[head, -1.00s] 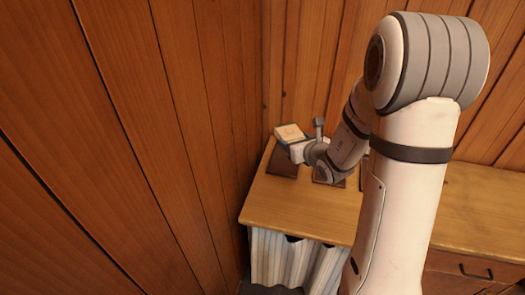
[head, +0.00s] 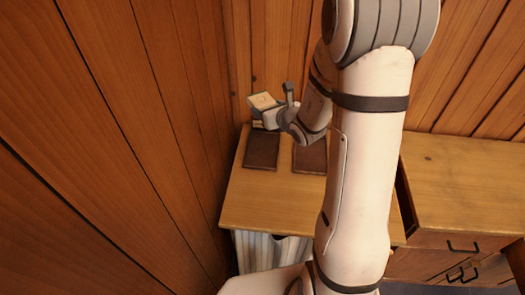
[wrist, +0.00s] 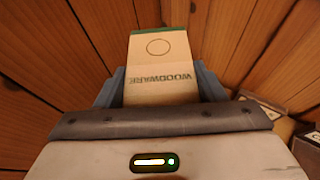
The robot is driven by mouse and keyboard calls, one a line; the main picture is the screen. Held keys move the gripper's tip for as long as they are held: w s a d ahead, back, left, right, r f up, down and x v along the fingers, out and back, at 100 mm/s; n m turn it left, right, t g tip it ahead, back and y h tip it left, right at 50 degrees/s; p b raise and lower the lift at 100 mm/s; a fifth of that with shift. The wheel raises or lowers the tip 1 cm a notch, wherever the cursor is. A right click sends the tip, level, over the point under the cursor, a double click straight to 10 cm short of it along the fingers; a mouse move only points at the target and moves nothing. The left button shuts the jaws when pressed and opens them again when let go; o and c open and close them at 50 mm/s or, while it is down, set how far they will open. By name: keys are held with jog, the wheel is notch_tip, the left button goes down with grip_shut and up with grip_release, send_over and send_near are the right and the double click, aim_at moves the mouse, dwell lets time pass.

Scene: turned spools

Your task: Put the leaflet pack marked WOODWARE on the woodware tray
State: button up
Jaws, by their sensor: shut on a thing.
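The leaflet pack marked WOODWARE (wrist: 160,70) is a cream block with a green end and a dark ring on its face. Its lettering appears upside down in the wrist view. My gripper (wrist: 160,88) is shut on it, with one blue-grey finger on each side. In the head view the pack (head: 263,101) is held above the back left of the wooden top, behind the left dark brown tray (head: 262,151). A second dark brown tray (head: 310,157) lies to its right, partly behind my arm. No marking is readable on either tray.
Plank walls stand close at the left and back. Pale boxed items (wrist: 262,103) lie at the right in the wrist view, their lettering unreadable. A wooden drawer unit (head: 465,190) stands at the right. The top (head: 255,205) is bare in front of the trays.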

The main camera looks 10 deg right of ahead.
jog(key=w+a+f+b, duration=0.2)
jog(key=w+f+b, duration=0.2)
jog(key=f+b, duration=0.9)
jog(key=m+h+b, duration=0.3)
jog(key=b, duration=2.5)
send_over(264, 153)
notch_tip(264, 153, down, 5)
jog(key=shift+t, duration=0.4)
notch_tip(264, 153, down, 10)
jog(key=b, duration=0.9)
jog(key=shift+f, duration=0.1)
jog(key=shift+f, duration=0.15)
jog(key=o, duration=1.2)
jog(key=shift+c, duration=0.2)
